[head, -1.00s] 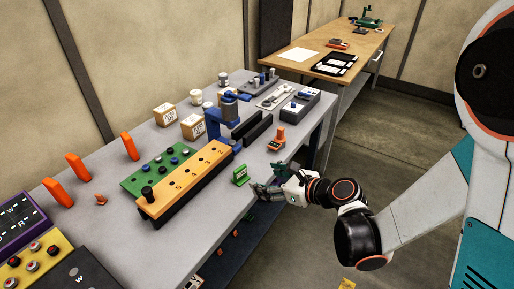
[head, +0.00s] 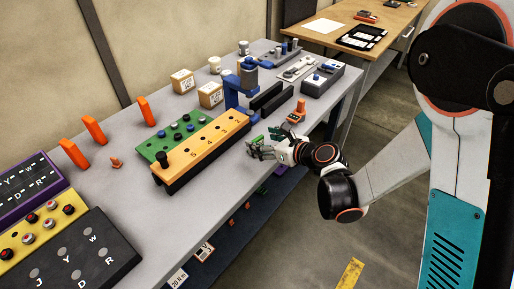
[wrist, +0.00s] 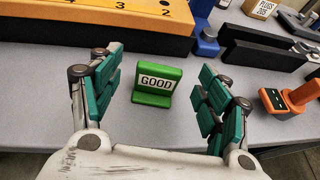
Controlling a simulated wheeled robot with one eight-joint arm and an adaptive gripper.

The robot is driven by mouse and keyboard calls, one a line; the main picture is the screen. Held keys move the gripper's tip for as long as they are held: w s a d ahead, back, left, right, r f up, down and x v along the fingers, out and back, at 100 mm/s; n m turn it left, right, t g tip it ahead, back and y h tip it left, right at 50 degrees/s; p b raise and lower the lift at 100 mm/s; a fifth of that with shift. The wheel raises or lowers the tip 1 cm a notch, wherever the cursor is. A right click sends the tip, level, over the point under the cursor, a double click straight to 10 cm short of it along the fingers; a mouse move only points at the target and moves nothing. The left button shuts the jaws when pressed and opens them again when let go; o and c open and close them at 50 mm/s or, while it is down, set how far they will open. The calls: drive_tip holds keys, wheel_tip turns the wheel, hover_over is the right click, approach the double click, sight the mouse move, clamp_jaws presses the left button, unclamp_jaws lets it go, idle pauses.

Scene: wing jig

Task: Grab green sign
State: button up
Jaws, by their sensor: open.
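The green sign (wrist: 156,86) stands upright on the grey table and bears a white label reading "GOOD". In the wrist view it sits midway between the two teal-padded fingers of my gripper (wrist: 158,95), a little beyond or between their tips, with a gap on each side. My gripper is open and empty. In the head view my gripper (head: 262,149) is low over the table's front edge, and the sign (head: 257,140) is largely hidden behind its fingers.
The orange block with numbers (head: 203,150) lies behind the sign. An orange device (wrist: 290,98) stands to the right, and a black rail (wrist: 262,56) lies behind it.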

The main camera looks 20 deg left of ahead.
sight(258, 140)
drive_tip(key=x, duration=0.2)
drive_tip(key=b+x, duration=0.1)
drive_tip(key=x, duration=0.1)
drive_tip(key=shift+d+f, duration=0.1)
drive_tip(key=shift+f, duration=0.2)
drive_tip(key=c, duration=1.2)
drive_tip(key=shift+o, duration=0.2)
drive_tip(key=shift+r, duration=0.15)
